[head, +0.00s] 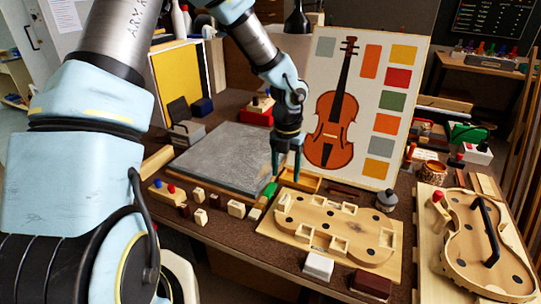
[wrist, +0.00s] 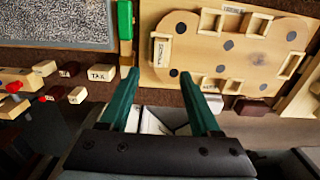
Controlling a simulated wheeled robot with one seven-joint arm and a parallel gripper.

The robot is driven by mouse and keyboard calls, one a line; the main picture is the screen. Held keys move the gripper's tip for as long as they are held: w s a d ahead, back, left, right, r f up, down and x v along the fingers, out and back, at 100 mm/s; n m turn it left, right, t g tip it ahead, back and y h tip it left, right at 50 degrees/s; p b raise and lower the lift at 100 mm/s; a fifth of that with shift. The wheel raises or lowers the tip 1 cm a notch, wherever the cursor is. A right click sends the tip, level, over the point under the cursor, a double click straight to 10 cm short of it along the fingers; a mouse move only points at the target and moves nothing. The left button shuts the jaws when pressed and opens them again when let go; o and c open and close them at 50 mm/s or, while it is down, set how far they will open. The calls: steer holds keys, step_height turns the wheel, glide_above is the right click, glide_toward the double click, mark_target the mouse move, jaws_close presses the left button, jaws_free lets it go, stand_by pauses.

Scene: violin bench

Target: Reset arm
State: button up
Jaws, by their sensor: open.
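My arm reaches in from the upper left in the head view. My gripper (head: 286,172) points down over the bench, between the grey slab and the wooden violin-form board (head: 285,233). Its two green fingers are apart with nothing between them. In the wrist view my gripper (wrist: 159,73) is also open and empty. The form board (wrist: 228,62) there lies beyond the fingertips, with a labelled block and several small frames on it.
A grey slab (head: 222,155) lies left of the form board. Small labelled blocks (head: 200,217) stand along the bench's front. A green-handled tool (wrist: 125,22) lies beside the board. White (head: 318,266) and dark red (head: 371,283) blocks sit in front. A violin picture panel (head: 325,60) stands behind.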

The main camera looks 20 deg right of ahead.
steer(key=s+a+r+m, duration=0.1)
steer(key=a+r+m, duration=0.3)
steer(key=a+m, duration=0.5)
steer(key=s+a+r+m+t, duration=0.1)
steer(key=a+r+m, duration=0.3)
steer(key=a+m, duration=0.6)
steer(key=s+a+r+m, duration=0.2)
steer(key=a+r+m, duration=0.2)
steer(key=a+m, duration=0.5)
steer(key=shift+a+t, duration=0.3)
steer(key=shift+a, duration=0.85)
